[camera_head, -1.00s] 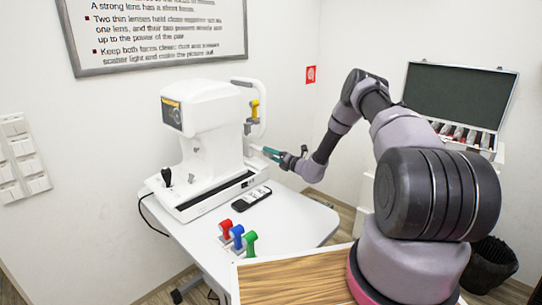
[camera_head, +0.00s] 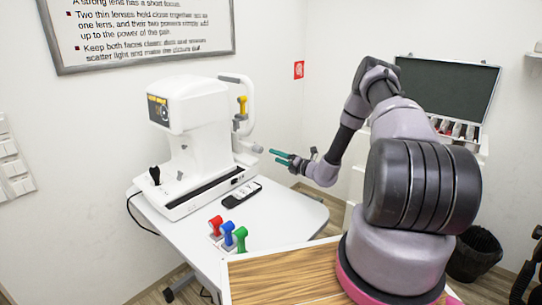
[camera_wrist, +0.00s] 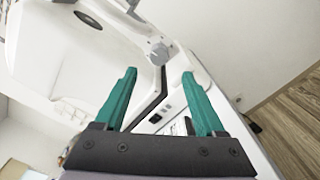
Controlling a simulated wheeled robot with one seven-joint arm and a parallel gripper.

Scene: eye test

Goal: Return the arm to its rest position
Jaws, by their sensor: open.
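My gripper (camera_head: 276,157) has teal fingers and is open and empty, just right of the white eye-test machine (camera_head: 195,140) in the head view. It is in the air above the right part of the white table (camera_head: 290,222). In the wrist view, the two teal fingers of my gripper (camera_wrist: 162,100) are spread apart with nothing held between them. The white machine (camera_wrist: 85,60) fills the left and middle behind the fingers. My arm bends up and over from the right side of the head view.
A black remote-like device (camera_head: 242,194) lies beside the machine's base. Red (camera_head: 216,224), blue (camera_head: 228,233) and green (camera_head: 241,238) handled pieces stand at the table's front. An open case (camera_head: 447,90) is at the back right, a black bin (camera_head: 474,253) at right. A wooden top (camera_head: 285,275) is nearest.

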